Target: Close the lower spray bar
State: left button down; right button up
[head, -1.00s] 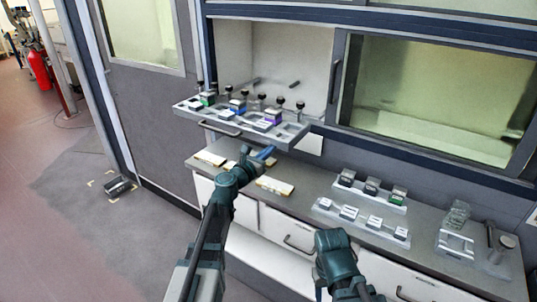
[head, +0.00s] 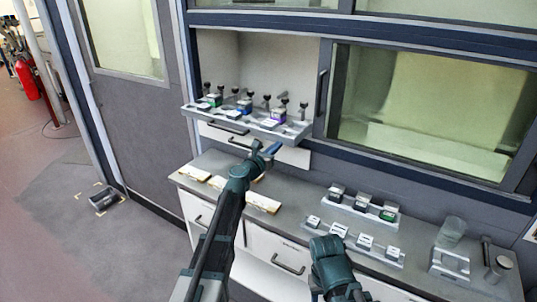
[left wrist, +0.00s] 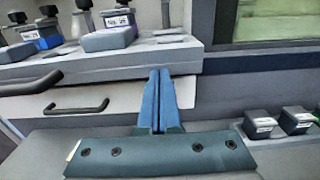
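Two dark bar handles show one above the other: an upper one (left wrist: 30,86) on the front of the grey tray (left wrist: 110,68), and a lower one (left wrist: 77,107) on a white front (left wrist: 115,102) just under it. I cannot tell for sure which part is the lower spray bar. The tray (head: 200,115) stands out a little from the cabinet opening in the head view. My left gripper (head: 270,149) is shut and empty, its blue fingers (left wrist: 159,98) together at the tray's front, right of the handles; contact is unclear. My right gripper (head: 326,290) is low in the head view, its fingers mostly hidden.
The tray holds several small boxes and black-knobbed pieces. Below, the grey counter (head: 300,195) carries cream pads (head: 263,202), racks of small boxes (head: 363,211) and a clear jar (head: 451,231). A sliding window (head: 420,100) is at the right; open floor lies at the left.

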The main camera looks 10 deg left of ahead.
pick_arm(q)
jog(key=x, duration=2)
jog(key=shift+a, duration=0.1)
jog(key=shift+w, duration=0.4)
